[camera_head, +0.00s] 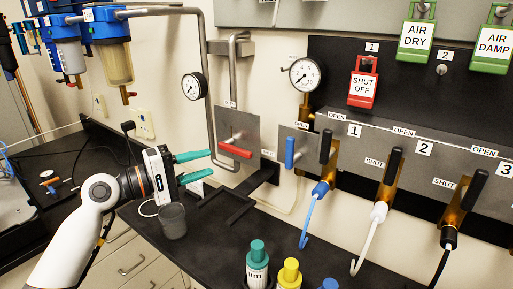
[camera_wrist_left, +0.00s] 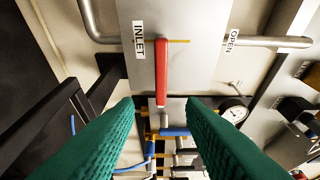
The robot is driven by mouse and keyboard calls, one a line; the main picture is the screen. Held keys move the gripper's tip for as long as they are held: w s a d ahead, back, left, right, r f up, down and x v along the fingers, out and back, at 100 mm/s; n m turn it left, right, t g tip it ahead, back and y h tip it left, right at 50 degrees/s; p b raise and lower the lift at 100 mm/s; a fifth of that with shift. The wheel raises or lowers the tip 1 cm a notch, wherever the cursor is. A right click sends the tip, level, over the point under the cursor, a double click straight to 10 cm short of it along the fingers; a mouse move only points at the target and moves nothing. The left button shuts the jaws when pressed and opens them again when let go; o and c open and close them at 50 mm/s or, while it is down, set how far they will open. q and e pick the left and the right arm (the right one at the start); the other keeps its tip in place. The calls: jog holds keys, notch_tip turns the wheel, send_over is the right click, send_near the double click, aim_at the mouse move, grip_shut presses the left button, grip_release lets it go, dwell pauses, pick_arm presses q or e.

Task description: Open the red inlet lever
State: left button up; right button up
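The red inlet lever (camera_head: 235,151) lies nearly level, tilting slightly down to the right, on a grey metal plate (camera_head: 240,127) on the wall. In the left wrist view the red lever (camera_wrist_left: 162,75) shows between an INLET label (camera_wrist_left: 139,40) and an OPEN label (camera_wrist_left: 232,41). My left gripper (camera_head: 208,164) has teal fingers, spread apart and empty. It is to the left of the lever in the head view, apart from it. In the wrist view the lever's end is above the gap between the fingertips (camera_wrist_left: 162,104). My right gripper is not in view.
A blue lever (camera_head: 290,152) and several black levers (camera_head: 326,146) line the panel to the right. A grey cup (camera_head: 173,221) stands on the black bench below my left gripper. A black frame (camera_head: 246,196) is below the plate. Bottles (camera_head: 257,266) stand at the front.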

aim_at(237, 153)
pick_arm(q)
jog(key=shift+w+d+r+p, duration=0.2)
jog(key=shift+w+d+p, duration=0.25)
jog(key=shift+d, duration=0.15)
jog(key=shift+w+d+r+p, duration=0.15)
jog(key=shift+w+d+p, duration=0.25)
jog(key=shift+d, duration=0.2)
jog(key=p+x, duration=0.1)
jog(key=x, duration=0.3)
jog(key=shift+f, duration=0.15)
jog(key=shift+x, duration=1.2)
jog(key=shift+w+d+f+p, duration=0.15)
jog(key=shift+w+d+p, duration=0.05)
jog(key=shift+d+p, duration=0.15)
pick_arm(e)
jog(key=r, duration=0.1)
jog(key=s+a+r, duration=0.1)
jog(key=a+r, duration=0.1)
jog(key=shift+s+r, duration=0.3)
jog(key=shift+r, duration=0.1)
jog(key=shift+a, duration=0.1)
pick_arm(q)
grip_shut()
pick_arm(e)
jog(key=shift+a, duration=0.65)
